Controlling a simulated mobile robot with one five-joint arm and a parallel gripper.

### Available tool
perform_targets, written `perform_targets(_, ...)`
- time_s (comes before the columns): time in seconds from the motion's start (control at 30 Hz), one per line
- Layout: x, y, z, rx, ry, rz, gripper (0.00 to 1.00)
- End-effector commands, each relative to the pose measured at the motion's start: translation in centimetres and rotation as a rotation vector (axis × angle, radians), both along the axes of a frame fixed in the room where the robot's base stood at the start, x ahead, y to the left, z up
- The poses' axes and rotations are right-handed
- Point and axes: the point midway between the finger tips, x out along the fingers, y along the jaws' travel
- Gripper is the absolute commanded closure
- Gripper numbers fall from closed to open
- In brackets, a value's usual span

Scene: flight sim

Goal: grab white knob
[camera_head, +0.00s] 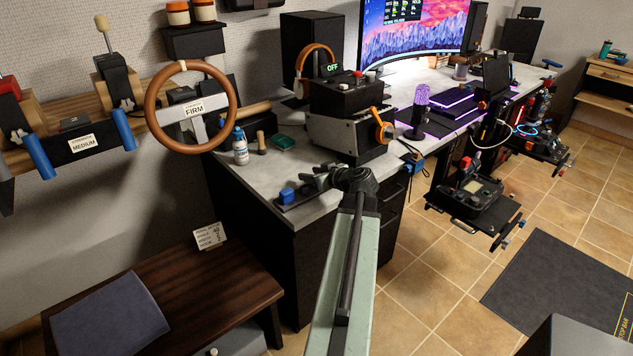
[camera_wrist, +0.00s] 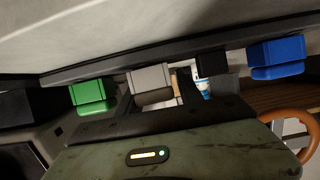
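In the wrist view a dark rail carries a row of block-shaped knobs: a pale grey-white knob (camera_wrist: 151,84), with a green knob (camera_wrist: 92,95) to its left and a black knob (camera_wrist: 211,64) and a blue knob (camera_wrist: 276,56) to its right. The dark front of my gripper (camera_wrist: 165,115) is close below the pale knob; I cannot tell whether they touch. In the head view my gripper (camera_head: 322,178) is over the desk's near corner, beside the blue knob on its dark strip. My arm and gripper hide the pale knob there. The finger gap is unclear.
The grey desk (camera_head: 270,177) holds a white-blue bottle (camera_head: 240,148), a black control box (camera_head: 346,95) and headphones. A brown steering wheel (camera_head: 151,119) is left of it. A dark wooden bench (camera_head: 180,285) stands front left.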

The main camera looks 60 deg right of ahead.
Motion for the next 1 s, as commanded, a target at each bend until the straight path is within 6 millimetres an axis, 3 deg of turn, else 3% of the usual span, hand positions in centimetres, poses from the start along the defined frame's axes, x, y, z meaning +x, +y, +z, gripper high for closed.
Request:
perform_targets(0.03, -0.2, 0.0, 0.0, 0.002, 0.0, 0.0, 0.83)
perform_targets(0.1, -0.4, -0.1, 0.0, 0.003, 0.0, -0.002, 1.0)
perform_targets(0.47, -0.9, -0.4, 0.2, 0.003, 0.002, -0.01, 1.0)
perform_targets(0.8, -1.1, -0.5, 4.6, 0.003, 0.001, -0.013, 1.0)
perform_targets(1.0, -5.5, -2.4, 4.1, 0.003, 0.001, -0.017, 1.0)
